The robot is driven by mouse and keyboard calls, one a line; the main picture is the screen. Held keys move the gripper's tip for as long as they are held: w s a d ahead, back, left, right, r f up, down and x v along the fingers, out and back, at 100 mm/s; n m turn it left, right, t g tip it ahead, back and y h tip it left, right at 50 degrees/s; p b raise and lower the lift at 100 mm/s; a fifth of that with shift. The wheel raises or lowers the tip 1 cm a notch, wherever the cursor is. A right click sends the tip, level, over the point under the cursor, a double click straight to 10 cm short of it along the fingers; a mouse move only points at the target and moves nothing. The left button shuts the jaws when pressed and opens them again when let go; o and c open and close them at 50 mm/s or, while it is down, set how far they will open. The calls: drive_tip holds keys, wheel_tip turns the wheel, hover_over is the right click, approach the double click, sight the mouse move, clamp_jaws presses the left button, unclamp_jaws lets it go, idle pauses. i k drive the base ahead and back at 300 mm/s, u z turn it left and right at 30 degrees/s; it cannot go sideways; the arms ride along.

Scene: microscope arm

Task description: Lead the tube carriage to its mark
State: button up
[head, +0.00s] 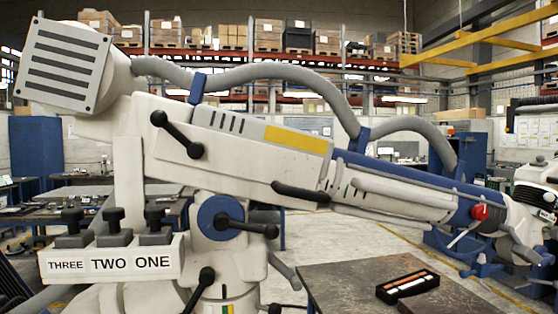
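A large pale grey microscope arm (240,145) crosses the head view, sloping down from upper left to lower right. A blue tube (400,175) runs along its right half. A pale cylindrical part (405,193), which may be the tube carriage, lies along this tube. A red knob (480,212) with a pale lever sits towards the lower right end. My gripper is not in view.
Three black knobs stand on a block labelled THREE, TWO, ONE (110,263). A grey hose (270,70) arches above. A black case (408,286) lies on a dark table (345,285) at lower right.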

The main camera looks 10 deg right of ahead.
sight(245, 170)
drive_tip(key=u, duration=0.1)
drive_tip(key=i, duration=1)
drive_tip(key=z, duration=1.15)
drive_tip(key=k, duration=0.8)
